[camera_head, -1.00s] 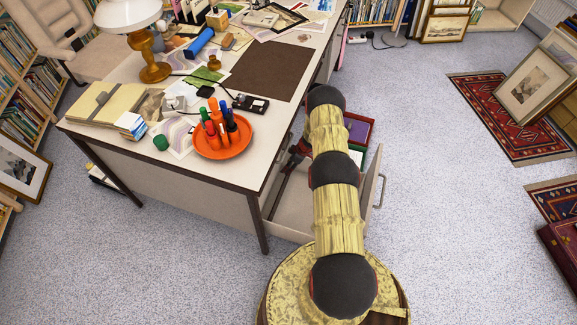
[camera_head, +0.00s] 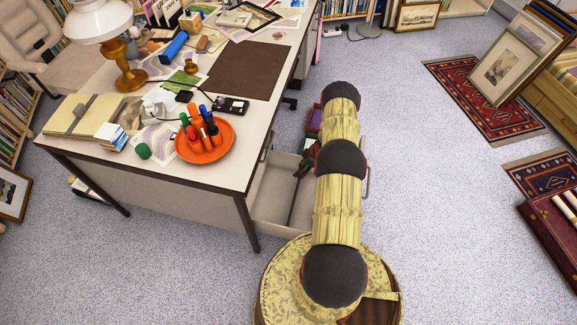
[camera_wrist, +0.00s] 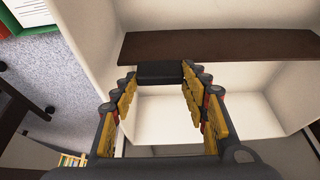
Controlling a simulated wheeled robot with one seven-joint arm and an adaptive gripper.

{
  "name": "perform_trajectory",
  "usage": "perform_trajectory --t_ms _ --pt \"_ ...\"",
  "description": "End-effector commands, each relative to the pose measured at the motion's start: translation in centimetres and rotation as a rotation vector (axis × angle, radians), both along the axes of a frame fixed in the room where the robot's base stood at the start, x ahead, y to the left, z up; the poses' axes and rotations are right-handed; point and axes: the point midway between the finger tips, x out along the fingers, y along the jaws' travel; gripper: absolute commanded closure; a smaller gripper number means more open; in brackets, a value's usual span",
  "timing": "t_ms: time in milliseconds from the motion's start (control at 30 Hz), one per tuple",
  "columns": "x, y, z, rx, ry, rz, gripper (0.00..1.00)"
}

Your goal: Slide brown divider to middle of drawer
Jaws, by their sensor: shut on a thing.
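The brown divider (camera_wrist: 225,46) is a long dark strip across the pale open drawer (camera_head: 272,203) in the wrist view. In the head view the divider (camera_head: 292,205) shows as a thin dark line inside the drawer, with drawer space on its desk side. My gripper (camera_wrist: 162,72) has its yellow-padded fingers closed at the divider's near edge, around a dark block there. In the head view my gripper (camera_head: 304,163) is low in the drawer at the divider's far end. My arm hides much of the drawer's front side.
The desk (camera_head: 215,172) stands left of the drawer, with an orange tray of pens (camera_head: 222,152) near its corner. A red-edged box (camera_head: 314,118) lies beyond the drawer. Open floor (camera_head: 430,200) lies to the right.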

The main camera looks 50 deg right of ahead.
Motion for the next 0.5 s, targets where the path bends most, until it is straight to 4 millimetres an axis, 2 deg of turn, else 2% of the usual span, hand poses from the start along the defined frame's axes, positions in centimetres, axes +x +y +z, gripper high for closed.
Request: perform_trajectory --t_ms 100,367,400,500 --pt "-0.6 -0.36 0.0 -0.001 0.0 0.0 1.0" --pt "-0.58 -0.35 -0.02 -0.001 -0.001 0.001 1.0" --pt "-0.58 -0.35 -0.02 -0.001 -0.001 0.001 0.53" --pt "-0.56 -0.34 -0.01 -0.001 -0.001 0.001 0.48"
